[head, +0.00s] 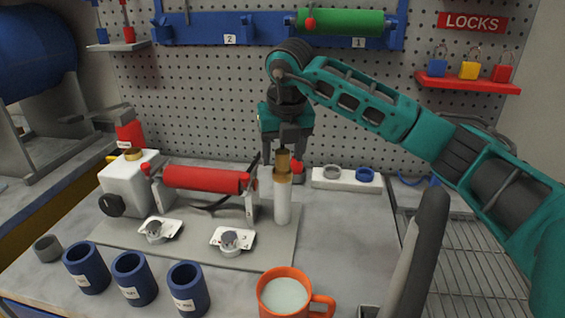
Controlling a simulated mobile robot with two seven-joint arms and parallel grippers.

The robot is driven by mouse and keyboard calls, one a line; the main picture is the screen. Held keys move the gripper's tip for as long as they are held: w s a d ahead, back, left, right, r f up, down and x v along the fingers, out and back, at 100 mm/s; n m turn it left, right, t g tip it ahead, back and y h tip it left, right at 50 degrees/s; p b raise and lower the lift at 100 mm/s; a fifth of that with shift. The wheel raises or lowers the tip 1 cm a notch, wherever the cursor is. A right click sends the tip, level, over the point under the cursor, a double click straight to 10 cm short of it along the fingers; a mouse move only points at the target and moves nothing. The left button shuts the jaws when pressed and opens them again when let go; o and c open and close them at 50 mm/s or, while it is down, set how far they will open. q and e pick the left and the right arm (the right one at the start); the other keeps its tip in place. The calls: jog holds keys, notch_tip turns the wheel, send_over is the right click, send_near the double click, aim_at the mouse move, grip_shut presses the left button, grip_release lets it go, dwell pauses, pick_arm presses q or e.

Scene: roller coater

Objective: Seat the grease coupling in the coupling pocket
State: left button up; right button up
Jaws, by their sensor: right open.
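My right gripper (284,153) points straight down at the back middle of the bench. It is open, with its fingers on either side of a brass-coloured piece (284,161), which looks like the grease coupling. The piece stands upright at the top of a white cylinder (283,204). I cannot tell whether the fingers touch it. A white block (345,184) to the right carries a grey ring (332,171) and a blue ring (364,174). I cannot tell for sure which part is the coupling pocket. My left gripper is not in view.
A red roller (203,179) sits in a stand left of the cylinder, beside a white housing (128,184). Two small bearing mounts (232,239) lie in front. Blue cups (134,278) and an orange mug (285,294) line the front edge.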

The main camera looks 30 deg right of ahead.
aim_at(282, 149)
jog(key=shift+c, duration=0.3)
grip_shut()
jog(key=shift+r, duration=0.15)
notch_tip(282, 149, up, 20)
dwell(0.7)
